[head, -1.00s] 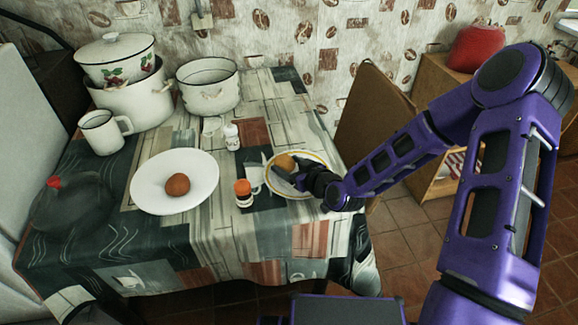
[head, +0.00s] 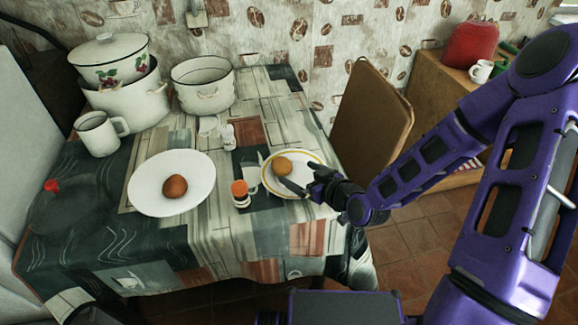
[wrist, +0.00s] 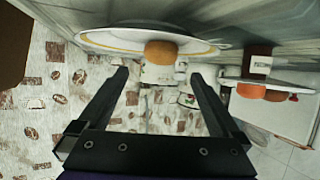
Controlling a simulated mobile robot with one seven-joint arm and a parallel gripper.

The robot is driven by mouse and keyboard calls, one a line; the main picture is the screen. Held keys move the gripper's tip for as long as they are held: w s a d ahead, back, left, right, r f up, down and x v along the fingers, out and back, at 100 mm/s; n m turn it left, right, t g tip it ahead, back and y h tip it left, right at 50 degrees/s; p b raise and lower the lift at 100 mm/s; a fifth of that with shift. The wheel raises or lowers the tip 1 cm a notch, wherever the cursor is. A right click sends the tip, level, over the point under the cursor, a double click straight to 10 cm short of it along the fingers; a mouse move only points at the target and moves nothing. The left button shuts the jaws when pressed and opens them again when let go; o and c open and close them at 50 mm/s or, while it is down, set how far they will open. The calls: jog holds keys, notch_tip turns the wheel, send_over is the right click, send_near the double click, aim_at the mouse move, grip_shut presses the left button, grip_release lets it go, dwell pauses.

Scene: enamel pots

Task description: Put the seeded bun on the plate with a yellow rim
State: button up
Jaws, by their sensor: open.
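A plate with a yellow rim (head: 312,158) lies near the table's right edge. A golden-brown bun (head: 282,167) rests on it, left of its middle; seeds are too small to make out. My gripper (head: 302,182) is open and empty at the plate's front right, with its fingers pointing towards the bun and apart from it. In the wrist view, the bun (wrist: 161,52) and the yellow-rimmed plate (wrist: 100,38) appear upside down, beyond the gap between my gripper's fingers (wrist: 160,76).
A white plate (head: 146,186) with a brown round item (head: 176,187) lies to the left. Pots (head: 203,86) and a mug (head: 100,133) stand behind. A chair (head: 370,118) is at the right.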

jog(key=v, duration=0.4)
jog(key=shift+s+d+r, duration=0.1)
jog(key=shift+s+r, duration=0.05)
jog(key=shift+r, duration=0.05)
